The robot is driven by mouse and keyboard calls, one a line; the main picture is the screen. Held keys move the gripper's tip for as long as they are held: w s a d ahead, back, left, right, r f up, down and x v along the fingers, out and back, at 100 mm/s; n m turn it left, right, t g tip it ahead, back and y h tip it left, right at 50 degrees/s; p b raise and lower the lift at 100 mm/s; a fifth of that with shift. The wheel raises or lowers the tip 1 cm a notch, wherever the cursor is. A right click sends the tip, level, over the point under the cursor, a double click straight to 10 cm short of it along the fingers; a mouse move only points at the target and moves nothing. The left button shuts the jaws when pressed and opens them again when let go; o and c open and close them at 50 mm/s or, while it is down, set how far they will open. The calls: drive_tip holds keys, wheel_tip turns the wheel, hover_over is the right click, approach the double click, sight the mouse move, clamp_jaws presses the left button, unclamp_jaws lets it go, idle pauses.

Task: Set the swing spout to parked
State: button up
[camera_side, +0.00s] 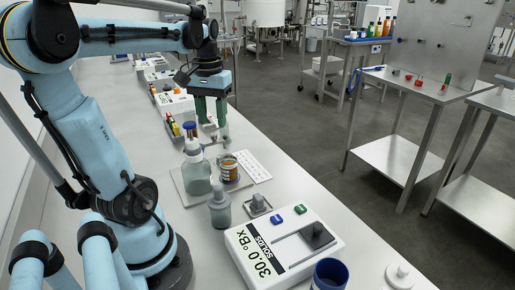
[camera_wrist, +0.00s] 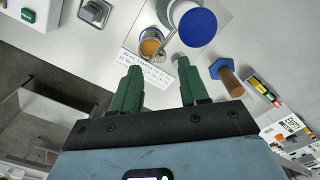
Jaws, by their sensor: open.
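My gripper (camera_side: 210,122) is open, its two green fingers pointing down above the far side of a grey tray (camera_side: 183,196). In the wrist view the fingertips (camera_wrist: 158,68) are apart with nothing between them. A thin grey metal tube, which looks like the swing spout (camera_wrist: 169,38), runs over or beside an orange-filled jar (camera_wrist: 150,46). In the side view a small grey metal piece, likely part of the spout (camera_side: 223,139), shows just below the fingers, above the jar (camera_side: 229,169). I cannot tell whether a finger touches it. A parked mark cannot be made out.
A large clear bottle (camera_side: 196,172) stands beside the jar, and a smaller bottle (camera_side: 220,207) in front. A printed white card (camera_side: 254,167) lies to the right. A display device (camera_side: 285,245) and blue cup (camera_side: 330,275) are nearer. In the wrist view a blue-based brown cylinder (camera_wrist: 228,80) stands right of the fingers.

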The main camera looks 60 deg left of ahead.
sight(214, 134)
drive_tip(key=shift+f, duration=1.95)
drive_tip(key=shift+c, duration=0.3)
clamp_jaws()
